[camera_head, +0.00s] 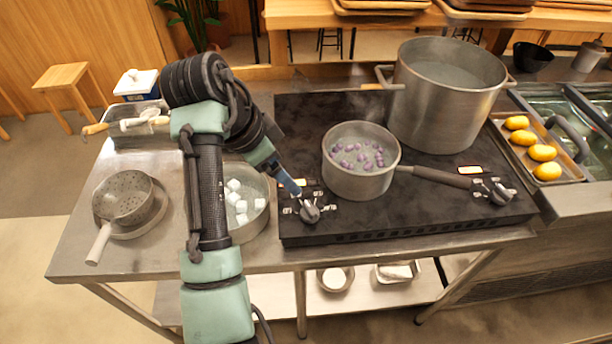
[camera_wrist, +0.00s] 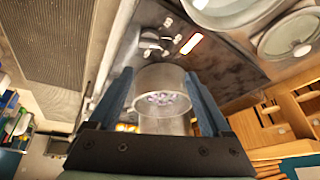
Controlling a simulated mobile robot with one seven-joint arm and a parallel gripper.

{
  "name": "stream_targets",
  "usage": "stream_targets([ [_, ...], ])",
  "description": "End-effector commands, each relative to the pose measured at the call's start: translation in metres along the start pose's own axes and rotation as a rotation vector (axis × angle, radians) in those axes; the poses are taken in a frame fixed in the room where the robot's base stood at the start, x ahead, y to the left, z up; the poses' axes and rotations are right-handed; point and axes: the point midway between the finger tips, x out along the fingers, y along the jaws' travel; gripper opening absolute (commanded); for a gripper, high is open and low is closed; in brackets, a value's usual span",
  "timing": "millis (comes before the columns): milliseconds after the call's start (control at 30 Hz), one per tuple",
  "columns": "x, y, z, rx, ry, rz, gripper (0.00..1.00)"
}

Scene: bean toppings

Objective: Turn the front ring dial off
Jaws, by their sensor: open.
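The front of the black cooktop (camera_head: 420,212) bears two dial knobs. The left dial (camera_head: 310,212) sits at the front left corner below a small lit display (camera_head: 303,183). The right dial (camera_head: 500,194) sits near the right end by another lit display (camera_head: 470,170). My gripper (camera_head: 292,188) is just above and left of the left dial, with no contact visible. In the wrist view my gripper (camera_wrist: 160,88) has its blue fingers spread apart. A pot with purple beans (camera_wrist: 162,98) shows between them, and a lit display (camera_wrist: 190,43) lies beyond. Which mark the dials point to is too small to read.
The bean saucepan (camera_head: 360,182) stands right of my gripper, its handle reaching right. A large stockpot (camera_head: 444,110) stands behind it. A pan with white cubes (camera_head: 258,225) is close beside my arm. A strainer (camera_head: 124,196) lies left. The counter's front edge is near.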

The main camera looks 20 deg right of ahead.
Motion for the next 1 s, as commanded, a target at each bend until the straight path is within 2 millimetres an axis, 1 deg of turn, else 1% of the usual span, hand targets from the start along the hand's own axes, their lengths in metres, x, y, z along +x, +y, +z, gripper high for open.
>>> stream_targets([
  [33,-0.009,0.004,-0.001,0.012,-0.012,0.037,0.82],
  [100,-0.010,0.008,0.002,0.024,-0.023,0.070,0.82],
  [167,-0.008,0.011,0.003,0.031,-0.027,0.085,0.82],
  [267,-0.001,0.013,0.005,0.033,-0.029,0.093,0.82],
  [367,0.014,0.014,0.005,0.033,-0.029,0.094,0.82],
  [700,0.083,0.020,0.006,0.032,-0.029,0.091,0.82],
  [800,0.099,0.021,0.007,0.032,-0.030,0.089,0.82],
  [900,0.111,0.022,0.008,0.031,-0.029,0.089,0.82],
  [1000,0.118,0.022,0.008,0.032,-0.028,0.087,0.82],
])
